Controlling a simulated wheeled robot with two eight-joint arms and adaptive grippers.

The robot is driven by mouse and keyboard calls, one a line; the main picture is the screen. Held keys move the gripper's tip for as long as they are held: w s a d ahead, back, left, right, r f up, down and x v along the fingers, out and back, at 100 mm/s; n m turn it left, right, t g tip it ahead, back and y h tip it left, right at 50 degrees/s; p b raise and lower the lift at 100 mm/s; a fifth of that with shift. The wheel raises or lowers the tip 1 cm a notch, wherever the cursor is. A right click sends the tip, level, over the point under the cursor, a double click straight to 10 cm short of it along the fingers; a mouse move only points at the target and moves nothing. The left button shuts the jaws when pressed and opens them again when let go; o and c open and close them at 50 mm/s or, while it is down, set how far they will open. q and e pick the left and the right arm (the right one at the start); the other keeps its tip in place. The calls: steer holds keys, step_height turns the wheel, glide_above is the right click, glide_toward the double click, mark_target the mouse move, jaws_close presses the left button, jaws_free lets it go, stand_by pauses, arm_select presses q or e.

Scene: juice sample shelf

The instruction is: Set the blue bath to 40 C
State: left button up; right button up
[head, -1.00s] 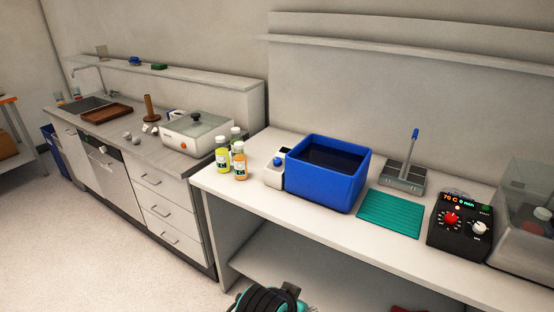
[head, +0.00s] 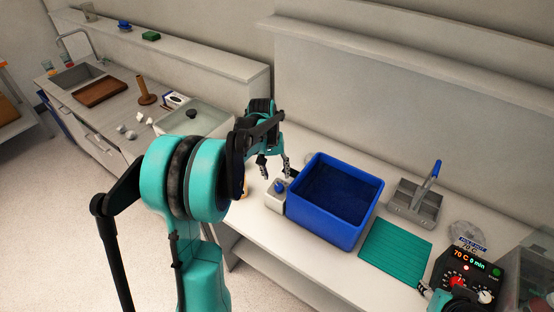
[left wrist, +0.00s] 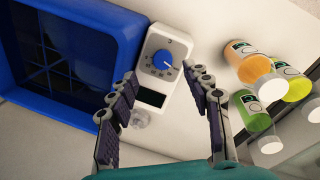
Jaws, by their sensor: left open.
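The blue bath (head: 325,205) is an open blue tank with dark liquid on the bench. Its white control box (head: 266,198) is attached at its left side and carries a blue knob (head: 280,187). In the left wrist view the knob (left wrist: 163,60) sits on a marked dial above a dark display (left wrist: 152,97). My left gripper (head: 276,170) is open and empty near the box; in the left wrist view its fingers (left wrist: 160,84) straddle the box in the picture, apart from the knob. A piece of my right gripper (head: 427,288) shows at the bottom right; its jaws are unclear.
Three bottles (left wrist: 249,111) stand beside the control box, mostly hidden by my left arm in the head view. A teal mat (head: 395,250) and a grey holder (head: 414,205) lie right of the bath. A black unit (head: 464,275) reads 70 C.

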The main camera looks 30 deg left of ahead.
mark_target(279, 187)
arm_select(q)
steer(key=shift+w+a, duration=0.2)
steer(key=shift+a, duration=0.1)
steer(key=shift+f, duration=0.4)
steer(key=f, duration=0.2)
steer(key=f+b, duration=0.1)
steer(key=f, duration=0.1)
steer(key=d+f, duration=0.1)
steer(key=f, duration=0.1)
steer(key=shift+w+f, duration=0.25)
steer(key=shift+f, duration=0.15)
jaws_close()
